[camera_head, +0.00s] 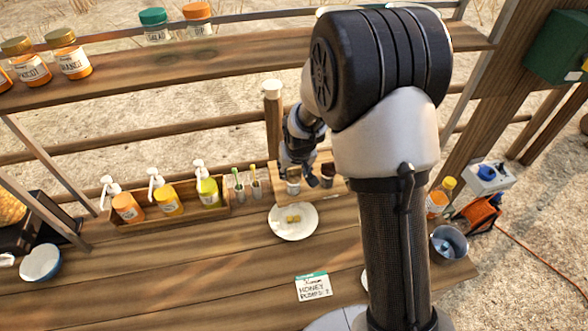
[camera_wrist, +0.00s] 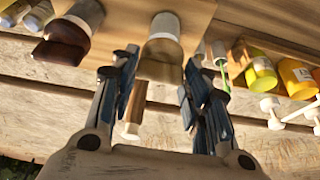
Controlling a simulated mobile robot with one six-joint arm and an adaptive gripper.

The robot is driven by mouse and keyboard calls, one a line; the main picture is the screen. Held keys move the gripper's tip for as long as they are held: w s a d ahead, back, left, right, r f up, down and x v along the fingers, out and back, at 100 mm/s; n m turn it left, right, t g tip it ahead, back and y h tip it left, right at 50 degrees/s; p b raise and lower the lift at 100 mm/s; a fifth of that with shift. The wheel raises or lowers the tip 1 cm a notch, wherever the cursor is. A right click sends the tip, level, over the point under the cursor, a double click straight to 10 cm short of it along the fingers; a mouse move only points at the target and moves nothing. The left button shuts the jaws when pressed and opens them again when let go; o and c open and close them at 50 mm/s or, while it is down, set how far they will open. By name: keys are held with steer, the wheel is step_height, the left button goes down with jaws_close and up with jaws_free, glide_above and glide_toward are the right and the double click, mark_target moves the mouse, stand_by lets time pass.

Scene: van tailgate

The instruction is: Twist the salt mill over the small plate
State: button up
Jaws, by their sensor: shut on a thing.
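The salt mill (camera_wrist: 163,48), with a pale glassy body and a grey-white end, is between the fingers of my gripper (camera_wrist: 158,88) in the wrist view. In the head view the mill (camera_head: 293,187) shows below my gripper (camera_head: 300,165), behind the small plate. My gripper is shut on it; the contact itself is not clear. I cannot tell whether the mill touches the wooden board under it. The small white plate (camera_head: 282,231) lies on the table in front, with a few yellow pieces of food (camera_head: 293,218) on it.
A dark mill (camera_head: 327,173) stands just right of the salt mill. Cups with green-topped sticks (camera_head: 247,186) and a wooden box (camera_head: 182,220) of pump bottles are to the left. A honey card (camera_head: 314,287) is in front.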

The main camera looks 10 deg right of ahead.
steer(key=shift+f+b, duration=0.1)
steer(key=shift+b, duration=0.2)
